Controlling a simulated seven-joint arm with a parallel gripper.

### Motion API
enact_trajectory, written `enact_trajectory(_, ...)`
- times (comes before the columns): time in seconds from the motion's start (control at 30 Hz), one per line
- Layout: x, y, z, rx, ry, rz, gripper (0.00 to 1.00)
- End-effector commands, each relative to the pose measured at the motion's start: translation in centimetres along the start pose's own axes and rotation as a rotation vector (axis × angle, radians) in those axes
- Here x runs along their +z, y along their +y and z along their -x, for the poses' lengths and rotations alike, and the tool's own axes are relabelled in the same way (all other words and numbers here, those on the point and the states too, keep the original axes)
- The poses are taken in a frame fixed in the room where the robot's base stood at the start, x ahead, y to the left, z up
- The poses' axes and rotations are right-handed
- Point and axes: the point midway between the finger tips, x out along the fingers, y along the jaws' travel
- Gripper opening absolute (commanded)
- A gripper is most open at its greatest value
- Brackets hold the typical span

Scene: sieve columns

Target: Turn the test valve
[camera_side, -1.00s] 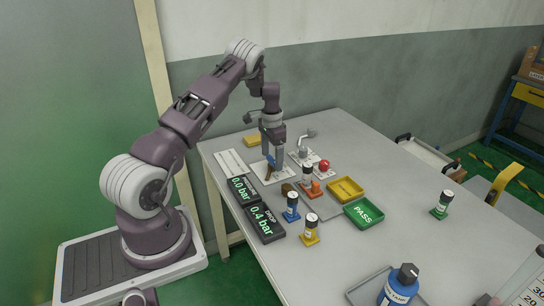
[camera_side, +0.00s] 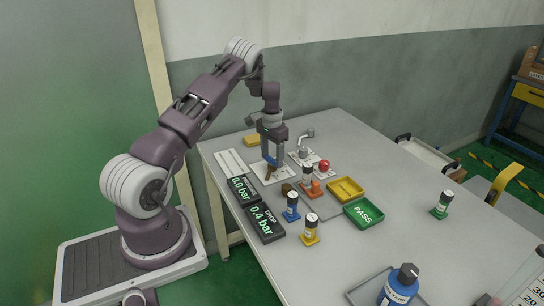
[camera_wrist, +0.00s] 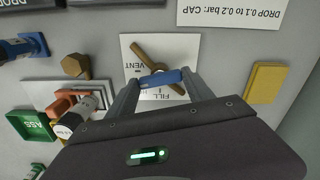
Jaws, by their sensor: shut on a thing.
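The test valve shows in the wrist view as a brown bar lever (camera_wrist: 150,55) with a blue handle piece (camera_wrist: 161,77), on a white plate (camera_wrist: 190,48) lettered VENT and FILL. The lever lies diagonally across the plate, its far end near the VENT lettering. My gripper (camera_wrist: 162,83) is shut on the blue handle piece, one finger at each end of it. In the side view my gripper (camera_side: 271,162) points down over the lever (camera_side: 270,171). The fingers hide part of the plate and its lettering.
Two displays, 0.0 bar (camera_side: 240,188) and DROP 0.4 bar (camera_side: 263,222), lie in front. Blue (camera_side: 291,207), yellow (camera_side: 311,230) and orange (camera_side: 307,181) based cartridges stand nearby. A yellow tray (camera_side: 346,189) and green PASS tray (camera_side: 364,213) are to the right.

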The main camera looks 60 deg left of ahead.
Motion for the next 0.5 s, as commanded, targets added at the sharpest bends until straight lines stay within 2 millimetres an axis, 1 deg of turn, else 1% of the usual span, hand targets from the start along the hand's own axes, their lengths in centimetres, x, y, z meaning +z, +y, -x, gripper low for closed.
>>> enact_trajectory(0.5,-0.12,-0.04,0.12,0.000,0.004,0.487,0.20)
